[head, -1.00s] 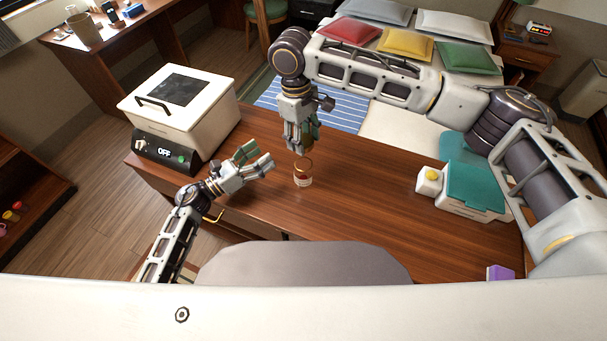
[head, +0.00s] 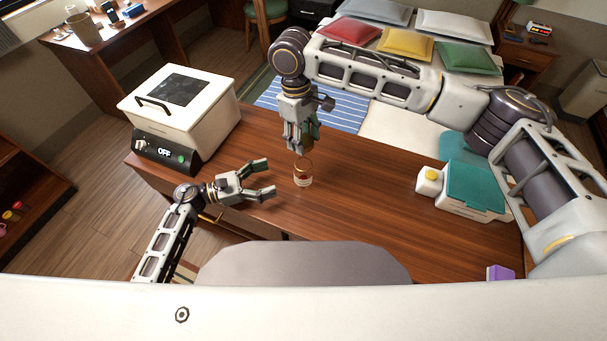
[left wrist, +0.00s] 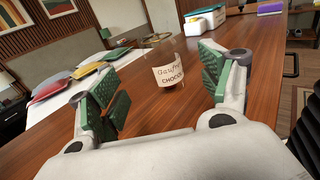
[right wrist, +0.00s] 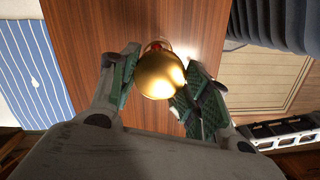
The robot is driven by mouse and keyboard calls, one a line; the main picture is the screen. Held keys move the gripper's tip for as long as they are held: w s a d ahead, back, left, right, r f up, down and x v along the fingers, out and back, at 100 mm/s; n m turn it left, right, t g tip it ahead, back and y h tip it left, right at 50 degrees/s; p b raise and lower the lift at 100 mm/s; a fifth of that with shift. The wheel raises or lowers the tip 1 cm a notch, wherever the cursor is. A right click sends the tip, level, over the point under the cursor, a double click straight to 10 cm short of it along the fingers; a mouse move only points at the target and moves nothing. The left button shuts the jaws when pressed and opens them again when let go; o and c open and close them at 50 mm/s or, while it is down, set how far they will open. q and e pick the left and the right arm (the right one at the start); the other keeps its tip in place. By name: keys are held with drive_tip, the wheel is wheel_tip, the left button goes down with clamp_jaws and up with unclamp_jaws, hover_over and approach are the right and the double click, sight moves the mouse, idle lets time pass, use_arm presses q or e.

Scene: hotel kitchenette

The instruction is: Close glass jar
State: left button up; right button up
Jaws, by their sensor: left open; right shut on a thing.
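The glass jar (head: 303,180) stands upright on the wooden table, with red-brown contents and a white label. It also shows in the left wrist view (left wrist: 172,72), between and beyond the left fingers. My right gripper (head: 305,150) points down just above the jar and is shut on a round golden lid (right wrist: 162,77). In the right wrist view the lid hides most of the jar; whether lid and jar touch I cannot tell. My left gripper (head: 265,179) is open and empty, left of the jar, its fingers pointing towards it and apart from it.
A white cooker (head: 190,108) with an OFF display stands at the table's left end. A teal-lidded white box (head: 472,190) and a small white block with a yellow top (head: 430,181) stand to the right. A purple block (head: 500,272) lies near the front right. Table around the jar is clear.

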sight(295, 171)
use_arm(q)
drive_tip(key=shift+d, duration=0.15)
drive_tip(key=shift+x, duration=5.9)
drive_tip(key=shift+c, duration=0.2)
drive_tip(key=c, duration=1.5)
use_arm(e)
drive_tip(key=shift+f, duration=2.45)
drive_tip(key=shift+f, duration=0.15)
drive_tip(key=shift+f, duration=0.75)
drive_tip(key=shift+f, duration=0.55)
